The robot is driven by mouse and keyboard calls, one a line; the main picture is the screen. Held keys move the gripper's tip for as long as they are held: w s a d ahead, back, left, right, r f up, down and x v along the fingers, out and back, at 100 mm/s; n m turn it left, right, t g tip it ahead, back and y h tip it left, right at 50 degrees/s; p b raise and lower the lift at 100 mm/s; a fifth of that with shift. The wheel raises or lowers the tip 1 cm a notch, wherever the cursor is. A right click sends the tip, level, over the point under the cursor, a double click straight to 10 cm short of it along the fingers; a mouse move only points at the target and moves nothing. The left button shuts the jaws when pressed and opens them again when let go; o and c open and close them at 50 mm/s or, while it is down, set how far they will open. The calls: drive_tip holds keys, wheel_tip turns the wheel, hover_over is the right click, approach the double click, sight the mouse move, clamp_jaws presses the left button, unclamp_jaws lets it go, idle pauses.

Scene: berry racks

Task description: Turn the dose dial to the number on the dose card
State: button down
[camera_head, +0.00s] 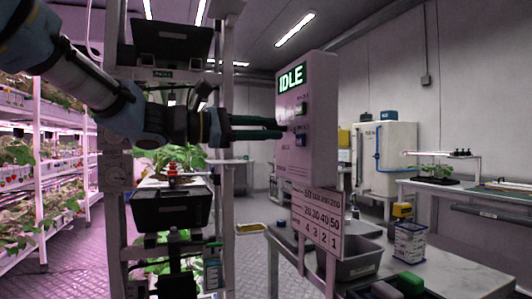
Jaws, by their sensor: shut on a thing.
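A pale box (322,125) stands on a post, with a green lit display (292,78) reading IDLE on its face. My gripper (282,129) comes in from the left, with its two green fingers reaching the face of the box below the display. It is shut on the dose dial, which the fingertips mostly hide, so its setting cannot be read. Two small buttons or tabs show near the fingertips on the face. A white card (318,222) with rows of numbers hangs below the box; whether a number is marked on it is too small to tell.
A grey bin (358,264) and a wire-sided container (409,243) stand on the bench (450,272) to the right. Plant racks (38,190) line the left. A dark tray (182,207) is below my arm.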

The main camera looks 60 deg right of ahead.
drive_tip(key=shift+f+m+b, duration=0.15)
drive_tip(key=shift+m+b, duration=0.65)
drive_tip(key=shift+b, duration=0.35)
drive_tip(key=c, duration=0.5)
unclamp_jaws()
drive_tip(key=b+v, duration=0.1)
drive_tip(key=v, duration=0.9)
drive_tip(key=shift+w+a+b, duration=0.2)
drive_tip(key=shift+a+b, duration=0.1)
drive_tip(key=shift+a, duration=0.05)
